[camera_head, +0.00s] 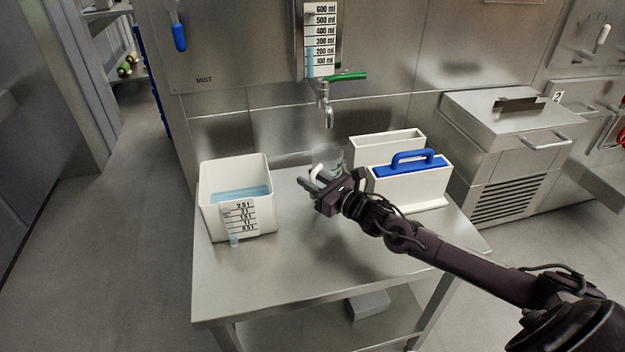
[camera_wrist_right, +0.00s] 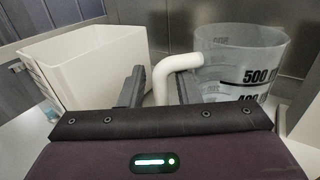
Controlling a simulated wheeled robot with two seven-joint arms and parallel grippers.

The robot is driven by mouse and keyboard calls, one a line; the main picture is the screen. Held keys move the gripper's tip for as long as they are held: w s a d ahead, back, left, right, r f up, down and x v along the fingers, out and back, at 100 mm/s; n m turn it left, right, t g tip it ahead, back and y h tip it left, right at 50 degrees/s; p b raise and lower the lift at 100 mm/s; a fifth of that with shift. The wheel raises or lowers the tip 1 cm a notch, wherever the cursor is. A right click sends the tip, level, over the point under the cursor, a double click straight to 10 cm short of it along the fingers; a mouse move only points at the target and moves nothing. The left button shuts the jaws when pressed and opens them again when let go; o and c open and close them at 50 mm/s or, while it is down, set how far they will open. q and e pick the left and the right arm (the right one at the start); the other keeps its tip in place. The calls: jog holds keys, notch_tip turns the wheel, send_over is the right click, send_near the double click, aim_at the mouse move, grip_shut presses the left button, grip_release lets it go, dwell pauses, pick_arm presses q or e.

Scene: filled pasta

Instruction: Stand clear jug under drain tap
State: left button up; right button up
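The clear jug (camera_head: 328,156) stands on the steel table, below the drain tap (camera_head: 328,108), which has a green lever. In the right wrist view the jug (camera_wrist_right: 243,62) is upright, with black volume marks and a white handle (camera_wrist_right: 172,72) on its left. My right gripper (camera_head: 318,187) is at the near side of the jug. Its fingers (camera_wrist_right: 158,90) are apart, one on each side of the handle, with a narrow gap showing beside it. My left gripper is out of view.
A white tub (camera_head: 213,215) holding bluish water, with a scale on its front, stands left on the table (camera_head: 300,268). Right of the jug stand an open white container (camera_head: 370,150) and a white box (camera_head: 400,190) with a blue handled lid. The table front is clear.

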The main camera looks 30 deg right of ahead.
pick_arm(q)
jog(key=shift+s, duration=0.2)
pick_arm(e)
jog(key=shift+o, duration=0.2)
jog(key=shift+r, duration=0.1)
